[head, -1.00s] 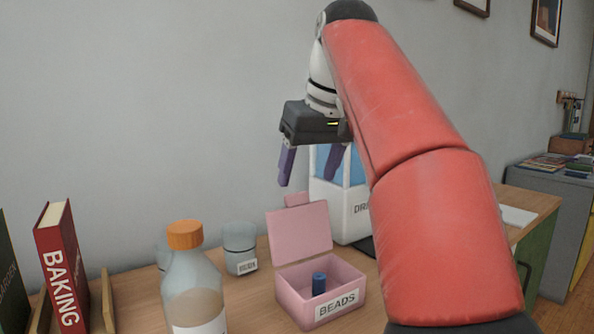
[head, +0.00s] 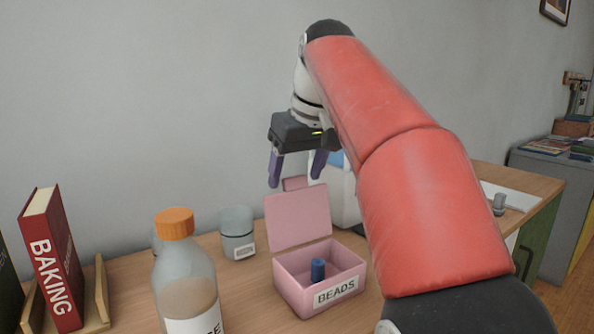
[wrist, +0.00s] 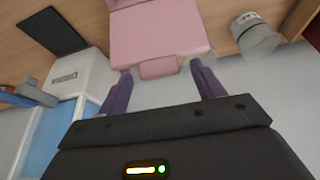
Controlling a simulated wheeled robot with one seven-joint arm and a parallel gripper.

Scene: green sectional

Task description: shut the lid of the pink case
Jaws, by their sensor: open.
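The pink case (head: 290,293) labelled BEADS stands on the wooden desk with its lid (head: 297,219) raised upright at the back. A dark blue cylinder (head: 317,270) stands inside it. My gripper (head: 295,180) is open and empty, with purple fingers pointing down, level with the top of the lid. In the wrist view the lid (wrist: 158,36) and its tab (wrist: 159,67) show ahead of my gripper (wrist: 161,78), the tab lying between the two fingertips in the picture. I cannot tell whether a finger touches it.
A bottle with an orange cap (head: 186,280) stands front left. A grey jar (head: 238,233) is left of the case. A white and blue box (head: 345,195) stands behind it, partly hidden by my arm. A red BAKING book (head: 50,258) is in a wooden holder at far left.

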